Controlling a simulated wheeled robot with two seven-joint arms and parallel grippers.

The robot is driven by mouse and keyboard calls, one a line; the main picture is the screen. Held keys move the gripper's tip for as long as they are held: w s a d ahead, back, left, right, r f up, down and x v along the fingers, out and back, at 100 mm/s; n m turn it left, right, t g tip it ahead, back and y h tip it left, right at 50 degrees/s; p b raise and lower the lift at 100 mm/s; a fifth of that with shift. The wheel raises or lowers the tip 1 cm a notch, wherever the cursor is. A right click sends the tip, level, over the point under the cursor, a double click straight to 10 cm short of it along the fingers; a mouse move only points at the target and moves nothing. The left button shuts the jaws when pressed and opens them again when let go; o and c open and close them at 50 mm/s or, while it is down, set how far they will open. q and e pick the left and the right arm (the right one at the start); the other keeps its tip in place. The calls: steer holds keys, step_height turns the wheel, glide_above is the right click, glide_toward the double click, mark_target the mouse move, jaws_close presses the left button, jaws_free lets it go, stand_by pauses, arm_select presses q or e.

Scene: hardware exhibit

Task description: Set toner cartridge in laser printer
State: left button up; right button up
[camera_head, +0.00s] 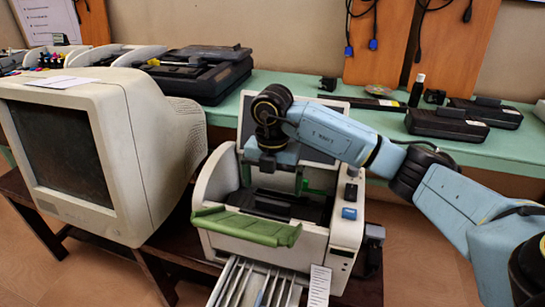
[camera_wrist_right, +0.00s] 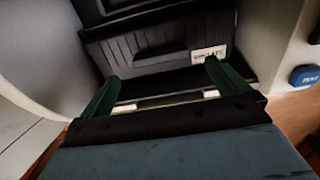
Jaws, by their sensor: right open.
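The laser printer (camera_head: 345,225) is an off-white box with its front open and a green flap (camera_head: 245,227) folded down. A black toner cartridge (camera_head: 290,205) with a raised handle lies in the printer's opening. In the right wrist view the cartridge (camera_wrist_right: 130,52) shows a ribbed face and a small white label. My right gripper (camera_head: 275,180) is over the opening, pointing down. Its two green fingers are spread wide and empty, and in the wrist view the gripper (camera_wrist_right: 165,88) faces the cartridge. I cannot tell how fully the cartridge is seated. My left gripper is out of view.
A bulky beige monitor (camera_head: 150,130) stands close on the printer's left. A green bench (camera_head: 500,150) behind holds black cartridges (camera_head: 447,124) and an open black device (camera_head: 200,75). A blue button (camera_wrist_right: 305,75) is on the printer's right side. A slatted tray (camera_head: 260,285) sticks out in front.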

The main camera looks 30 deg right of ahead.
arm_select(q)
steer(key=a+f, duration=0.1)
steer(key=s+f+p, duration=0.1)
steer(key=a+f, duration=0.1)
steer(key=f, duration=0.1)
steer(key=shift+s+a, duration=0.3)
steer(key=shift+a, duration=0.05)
arm_select(e)
step_height(320, 180, up, 7)
steer(key=shift+f, duration=0.2)
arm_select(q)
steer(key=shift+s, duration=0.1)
